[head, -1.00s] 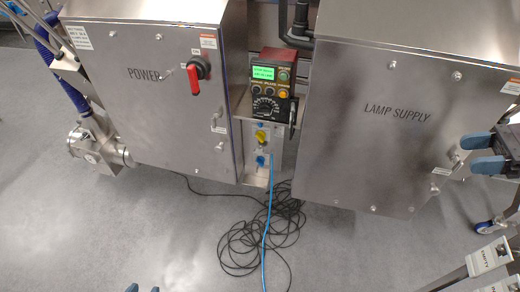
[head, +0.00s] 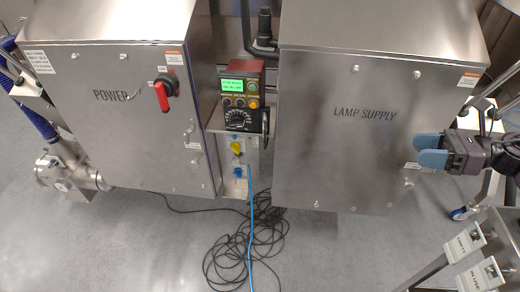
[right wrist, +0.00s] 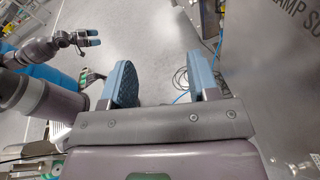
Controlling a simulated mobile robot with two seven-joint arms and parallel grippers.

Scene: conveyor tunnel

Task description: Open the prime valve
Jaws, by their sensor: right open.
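I cannot pick out a part marked as the prime valve in these frames. My right gripper (head: 421,150) is open and empty, in front of the right side of the lamp supply cabinet (head: 340,160).
The power cabinet (head: 120,140) has a red switch (head: 166,92). A control box (head: 242,95) sits between the cabinets, above yellow and blue connectors. Black cable (head: 245,255) lies coiled on the floor. Labelled metal posts (head: 468,240) stand at lower right. The floor at lower left is clear.

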